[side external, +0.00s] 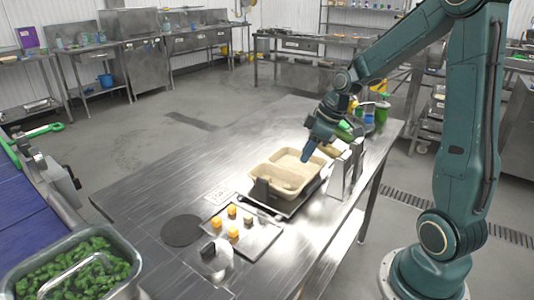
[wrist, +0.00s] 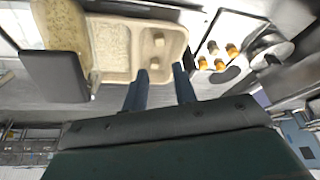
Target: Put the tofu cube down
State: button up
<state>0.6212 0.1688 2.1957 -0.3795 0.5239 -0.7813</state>
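My gripper (side external: 307,153) hangs above the beige compartment tray (side external: 266,170), with its blue fingers pointing down. In the wrist view, the two fingers (wrist: 162,86) are apart, with nothing clearly held between them. The beige tray (wrist: 137,75) lies beyond the fingertips there. Two small pale cubes, one farther (wrist: 158,40) and one nearer (wrist: 153,63), sit in its right-hand compartment. They look like tofu, and the nearer one lies close to the left fingertip. I cannot tell whether the finger touches it. The cubes are not clear in the side view.
A flat tray (side external: 262,240) holds several orange-and-dark cubes (side external: 231,210). A dark disc (side external: 182,230) lies to the left. A metal stand (side external: 338,180) is right of the tray. The table's left part is clear.

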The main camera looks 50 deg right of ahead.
dwell(0.3)
jog(key=s+a+r+m, duration=0.2)
jog(key=s+a+r, duration=0.3)
jog(key=s+a, duration=0.2)
jog(key=s+a+r+m+t+h, duration=0.1)
jog(key=s+a+r+m, duration=0.1)
jog(key=s+a+r, duration=0.4)
jog(key=s+a, duration=0.1)
jog(key=s, duration=0.3)
jog(key=shift+s+a+m+t+h, duration=0.15)
jog(key=shift+a+m+t+h, duration=0.05)
jog(key=shift+m+t+h, duration=0.1)
